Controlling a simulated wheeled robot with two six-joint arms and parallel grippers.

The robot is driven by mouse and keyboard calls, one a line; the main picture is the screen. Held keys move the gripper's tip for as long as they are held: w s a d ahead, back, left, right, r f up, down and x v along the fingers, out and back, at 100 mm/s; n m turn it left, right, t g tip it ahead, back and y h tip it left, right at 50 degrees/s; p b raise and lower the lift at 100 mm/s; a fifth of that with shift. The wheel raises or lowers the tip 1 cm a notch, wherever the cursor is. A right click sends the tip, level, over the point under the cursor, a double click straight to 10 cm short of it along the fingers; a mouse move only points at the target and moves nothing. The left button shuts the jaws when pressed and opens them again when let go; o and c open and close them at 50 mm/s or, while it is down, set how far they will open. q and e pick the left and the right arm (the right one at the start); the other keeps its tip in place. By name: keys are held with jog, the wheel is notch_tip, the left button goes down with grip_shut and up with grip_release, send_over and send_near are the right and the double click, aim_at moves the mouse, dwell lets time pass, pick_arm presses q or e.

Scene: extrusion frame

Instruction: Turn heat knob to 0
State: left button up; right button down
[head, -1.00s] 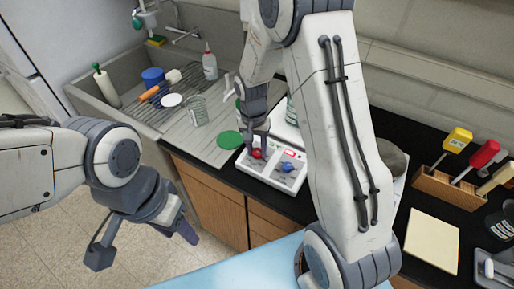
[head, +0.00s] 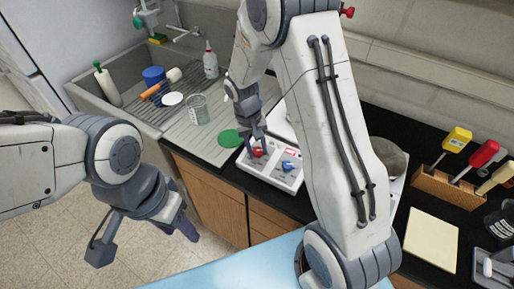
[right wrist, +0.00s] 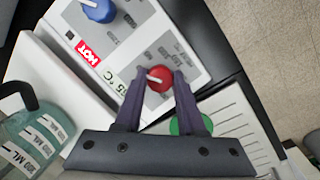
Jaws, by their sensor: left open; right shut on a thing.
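The hot plate's control panel (head: 271,168) sits on the black counter, with a red knob (head: 258,152) and a blue knob (head: 288,166). My right gripper (head: 256,140) reaches down over the panel and is shut on the red knob. In the right wrist view the red knob (right wrist: 160,78) shows between the fingertips, with a white pointer line on it; the blue knob (right wrist: 98,10) stands apart. A red HOT label (right wrist: 88,52) and a °C readout (right wrist: 118,82) lie beside the knobs; the readout is partly covered. My left gripper (head: 145,238) is open and empty over the floor.
A green disc (head: 230,138) and a glass beaker (head: 198,109) are on the drainboard left of the panel. A graduated bottle (right wrist: 35,140) stands near the right gripper. A wooden tool rack (head: 450,188) and a pale pad (head: 431,241) are at right.

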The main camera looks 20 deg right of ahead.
jog(key=shift+w+r, duration=0.1)
jog(key=shift+w, duration=0.05)
jog(key=c, duration=0.5)
grip_release()
jog(key=shift+a+r, duration=0.1)
jog(key=shift+r, duration=0.3)
notch_tip(320, 180, up, 9)
jog(key=a+b, duration=0.1)
jog(key=b, duration=0.1)
jog(key=shift+w+a+r, duration=0.2)
jog(key=shift+w, duration=0.1)
